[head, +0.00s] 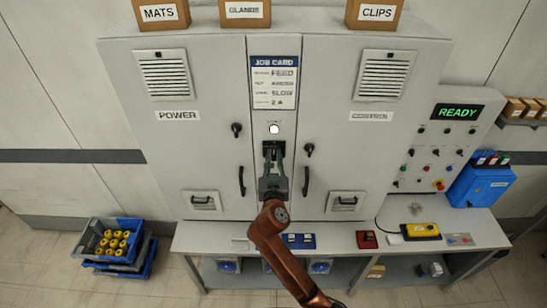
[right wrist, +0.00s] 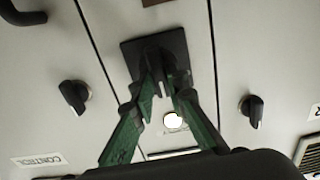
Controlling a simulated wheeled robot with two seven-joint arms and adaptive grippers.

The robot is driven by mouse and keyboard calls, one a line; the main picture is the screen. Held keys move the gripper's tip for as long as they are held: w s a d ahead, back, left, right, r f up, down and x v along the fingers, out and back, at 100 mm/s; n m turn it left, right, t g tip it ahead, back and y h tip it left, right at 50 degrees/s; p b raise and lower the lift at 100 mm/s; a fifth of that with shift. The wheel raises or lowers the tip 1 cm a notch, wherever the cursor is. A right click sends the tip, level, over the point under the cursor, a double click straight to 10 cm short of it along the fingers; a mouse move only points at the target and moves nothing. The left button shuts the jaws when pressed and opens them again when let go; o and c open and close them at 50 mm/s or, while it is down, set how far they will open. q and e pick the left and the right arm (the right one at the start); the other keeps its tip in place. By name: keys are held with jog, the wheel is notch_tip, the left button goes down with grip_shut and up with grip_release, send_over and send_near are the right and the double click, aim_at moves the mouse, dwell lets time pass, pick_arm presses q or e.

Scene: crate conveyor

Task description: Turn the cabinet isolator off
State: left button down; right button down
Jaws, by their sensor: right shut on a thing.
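The grey cabinet (head: 210,75) stands straight ahead, with a narrow middle panel. The isolator, a black plate with a dark handle, sits on that panel (head: 273,145), below a lit white lamp (head: 273,129). In the right wrist view the isolator (right wrist: 131,55) is seen close up and its handle is partly hidden by the fingers. My right gripper (head: 273,156) is shut on the isolator handle, with green fingers on either side of it in the right wrist view (right wrist: 161,78). The handle's exact angle is hard to tell. My left gripper is not in view.
Black knobs (head: 236,129) (head: 308,149) and door handles (head: 241,181) (head: 305,181) flank the middle panel. A job card (head: 274,80) hangs above. A control panel (head: 440,145) showing READY is at the right. A bench (head: 210,238) runs below; blue crates (head: 97,227) stand at lower left.

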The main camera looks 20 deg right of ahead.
jog(key=shift+a, duration=0.1)
jog(key=n+p, duration=0.1)
jog(key=n, duration=0.3)
jog(key=n+p, duration=0.1)
jog(key=n, duration=0.3)
jog(key=shift+a+n, duration=0.15)
jog(key=shift+n, duration=0.15)
jog(key=shift+w+a+f+n+p, duration=0.15)
jog(key=shift+n+p, duration=1)
jog(key=shift+n, duration=1.1)
jog(key=shift+s+d+f+n+p, duration=0.15)
jog(key=shift+n+p, duration=1)
jog(key=shift+n, duration=1.1)
jog(key=shift+w+a, duration=0.1)
jog(key=c, duration=1.9)
grip_release()
